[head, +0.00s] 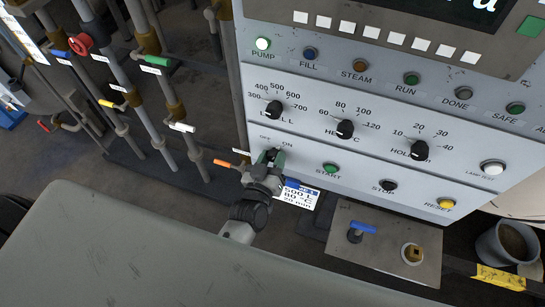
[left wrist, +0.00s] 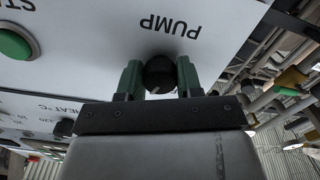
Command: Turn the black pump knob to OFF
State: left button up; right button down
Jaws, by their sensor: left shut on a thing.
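My left gripper (head: 271,158) is at the panel's lower left in the head view, just below the OFF and ON labels (head: 276,141). Its green fingers (left wrist: 160,78) are on both sides of the knob and shut on it. In the head view the gripper mostly hides the knob, so I cannot tell which label it points to. The PUMP lamp (head: 263,43) looks bright. My right gripper is not in view.
LEVEL (head: 273,109), HEAT (head: 345,129) and HOLD (head: 419,150) knobs are above and right of the gripper. The green START button (head: 330,170) is to its right. Pipes with coloured valves (head: 148,65) stand left. A grey cup (head: 507,245) is at lower right.

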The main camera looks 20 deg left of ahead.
pick_arm(q)
jog(key=n, duration=0.5)
jog(key=shift+n, duration=0.3)
jog(key=n, duration=0.5)
jog(key=shift+n+b, duration=0.3)
jog(key=o, duration=0.9)
jog(key=s+b, duration=0.2)
jog(key=s, duration=0.8)
jog(key=shift+s+a, duration=0.15)
jog(key=shift+s, duration=0.25)
